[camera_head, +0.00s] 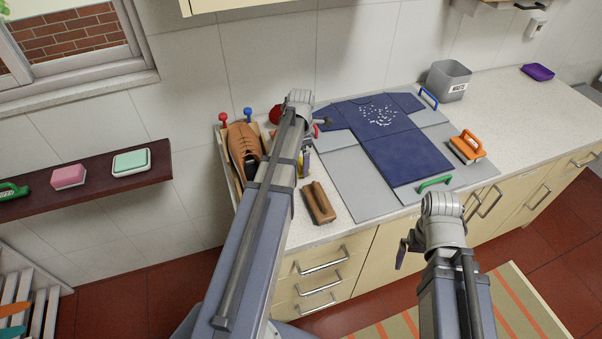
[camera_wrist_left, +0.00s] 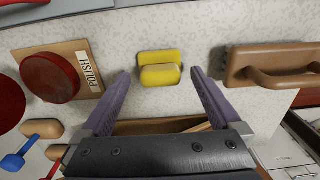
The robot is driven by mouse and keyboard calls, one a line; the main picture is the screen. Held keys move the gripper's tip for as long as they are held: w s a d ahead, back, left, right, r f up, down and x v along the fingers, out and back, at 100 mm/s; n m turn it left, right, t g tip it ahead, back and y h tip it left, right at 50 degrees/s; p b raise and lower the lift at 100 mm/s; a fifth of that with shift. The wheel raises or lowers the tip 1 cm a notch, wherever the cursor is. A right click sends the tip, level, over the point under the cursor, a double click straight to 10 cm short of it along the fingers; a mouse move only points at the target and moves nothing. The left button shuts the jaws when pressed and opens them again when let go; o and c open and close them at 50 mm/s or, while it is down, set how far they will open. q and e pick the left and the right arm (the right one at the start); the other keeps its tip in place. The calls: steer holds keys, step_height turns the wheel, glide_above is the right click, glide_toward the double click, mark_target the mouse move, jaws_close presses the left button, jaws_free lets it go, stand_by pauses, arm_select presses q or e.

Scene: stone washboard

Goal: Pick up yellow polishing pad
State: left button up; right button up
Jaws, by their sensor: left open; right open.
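The yellow polishing pad (camera_wrist_left: 160,72) lies on the speckled counter in the left wrist view, a small block with a raised grip. In the head view it is mostly hidden behind my left arm. My left gripper (camera_wrist_left: 160,75) is open and empty, its two purple fingers pointing at the pad, one to each side of it in the picture. I cannot tell the gap to the pad. In the head view the left gripper (camera_head: 318,124) is over the counter, partly hidden by its wrist. My right gripper (camera_head: 403,252) hangs in front of the drawers, away from the pad.
A brown handled block (camera_wrist_left: 275,66) lies right of the pad. A red-lidded polish tin (camera_wrist_left: 47,77) lies left. A brown shoe (camera_head: 243,148) stands in a wooden tray. A blue shirt (camera_head: 405,152) lies on grey boards. A waste bin (camera_head: 448,82) stands behind.

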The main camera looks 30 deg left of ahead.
mark_target(301, 160)
arm_select(q)
steer(key=shift+f, duration=0.6)
steer(key=shift+r, duration=0.1)
arm_select(e)
steer(key=shift+f, duration=0.55)
arm_select(q)
steer(key=c, duration=1.4)
steer(key=shift+c, duration=0.2)
arm_select(e)
steer(key=shift+r, duration=0.1)
arm_select(q)
step_height(301, 160, up, 10)
steer(key=p, duration=1)
arm_select(e)
step_height(301, 160, up, 10)
